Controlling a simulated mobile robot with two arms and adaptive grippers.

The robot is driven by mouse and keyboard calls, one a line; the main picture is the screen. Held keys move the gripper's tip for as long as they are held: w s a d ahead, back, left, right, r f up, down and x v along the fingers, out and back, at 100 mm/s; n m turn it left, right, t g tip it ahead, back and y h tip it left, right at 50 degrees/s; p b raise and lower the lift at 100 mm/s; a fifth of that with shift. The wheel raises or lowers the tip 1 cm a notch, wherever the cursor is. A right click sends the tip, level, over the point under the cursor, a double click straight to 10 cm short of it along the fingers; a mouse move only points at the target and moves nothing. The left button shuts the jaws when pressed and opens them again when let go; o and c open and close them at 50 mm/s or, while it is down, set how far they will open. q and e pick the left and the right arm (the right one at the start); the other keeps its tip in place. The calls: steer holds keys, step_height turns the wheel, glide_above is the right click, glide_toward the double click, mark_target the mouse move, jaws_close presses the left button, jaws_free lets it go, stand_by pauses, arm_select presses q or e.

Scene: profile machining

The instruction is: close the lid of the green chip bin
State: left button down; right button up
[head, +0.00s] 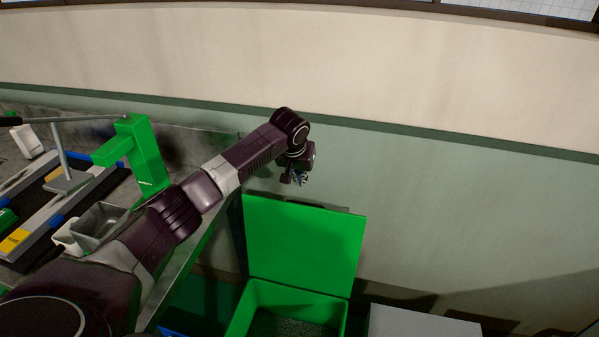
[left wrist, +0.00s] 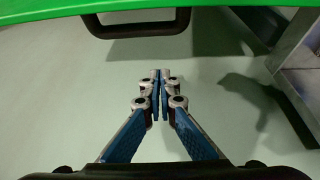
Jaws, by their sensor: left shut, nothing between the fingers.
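The green chip bin (head: 240,318) stands on the floor at the bottom middle of the head view, with dark chips inside. Its green lid (head: 303,243) is open and stands upright at the back, near the wall. My left gripper (head: 300,179) is just above and behind the lid's top edge in the head view. In the left wrist view the left gripper (left wrist: 160,78) is shut and empty. The green lid edge (left wrist: 200,5) crosses the top of that view, with a dark handle (left wrist: 135,30) below it, apart from the fingertips. My right gripper is not in view.
A workbench (head: 215,215) with a green machine (head: 145,160), a grey bin (head: 98,224) and several profiles is at the left. A grey box (head: 420,322) stands right of the chip bin. The wall (head: 450,190) is close behind the lid.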

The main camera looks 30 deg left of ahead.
arm_select(q)
steer(key=shift+s+d+f+p, duration=0.1)
steer(key=shift+s+f+p, duration=0.3)
steer(key=shift+f, duration=0.25)
steer(key=shift+s+d+f+p, duration=0.1)
steer(key=shift+s+f+p, duration=0.3)
steer(key=shift+f, duration=0.25)
steer(key=shift+s+d+f+p, duration=0.1)
steer(key=shift+s+f+p, duration=0.2)
steer(key=shift+f+p, duration=0.3)
